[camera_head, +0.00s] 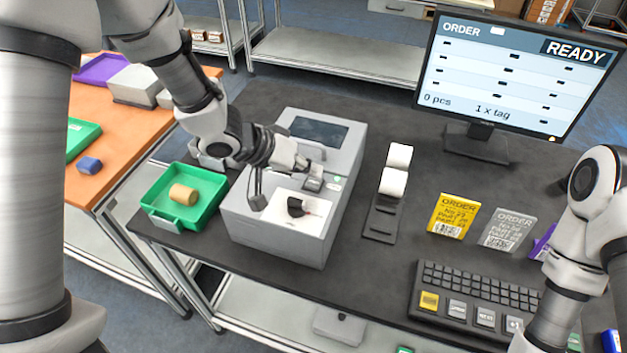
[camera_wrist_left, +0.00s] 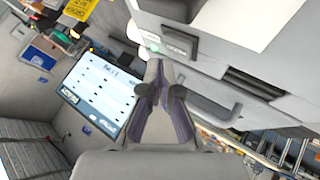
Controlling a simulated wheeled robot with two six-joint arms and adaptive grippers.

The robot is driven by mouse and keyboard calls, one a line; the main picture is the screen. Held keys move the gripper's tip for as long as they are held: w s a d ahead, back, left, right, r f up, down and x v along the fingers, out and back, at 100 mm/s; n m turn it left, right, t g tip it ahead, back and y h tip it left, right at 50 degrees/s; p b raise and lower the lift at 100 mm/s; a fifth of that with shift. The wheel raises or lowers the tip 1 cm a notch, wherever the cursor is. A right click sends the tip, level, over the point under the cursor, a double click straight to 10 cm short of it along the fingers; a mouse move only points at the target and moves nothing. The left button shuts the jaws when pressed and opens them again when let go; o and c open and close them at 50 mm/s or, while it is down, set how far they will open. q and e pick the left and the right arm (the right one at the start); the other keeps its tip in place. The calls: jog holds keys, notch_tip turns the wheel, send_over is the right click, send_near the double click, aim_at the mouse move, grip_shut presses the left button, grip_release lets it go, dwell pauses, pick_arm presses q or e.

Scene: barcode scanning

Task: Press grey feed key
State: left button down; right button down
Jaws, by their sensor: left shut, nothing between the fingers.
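The grey printer (camera_head: 275,235) stands left of centre on the black table. A dark grey key (camera_head: 313,184) sits on its top, beside a small green light (camera_head: 337,179); the key also shows in the left wrist view (camera_wrist_left: 181,42). Its label is too small to read. My left gripper (camera_head: 306,167) reaches in over the printer, close to the key. In the left wrist view its fingers (camera_wrist_left: 161,72) are together and empty, with the tips just short of the key. Whether they touch it I cannot tell. My right gripper is not in view; only its arm shows.
A green tray (camera_head: 160,216) with a tan block (camera_head: 183,194) stands left of the printer. Order cards (camera_head: 452,216), a keyboard (camera_head: 482,291) and a monitor (camera_head: 505,75) reading READY stand farther right.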

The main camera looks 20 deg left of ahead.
aim_at(310, 182)
pick_arm(q)
jog(key=shift+f, duration=0.15)
jog(key=shift+f, duration=0.3)
jog(key=shift+f, duration=0.4)
dwell(0.7)
jog(key=shift+r+p, duration=0.85)
jog(key=shift+p, duration=0.35)
notch_tip(310, 182, up, 5)
jog(key=p, duration=0.6)
jog(key=shift+r, duration=0.1)
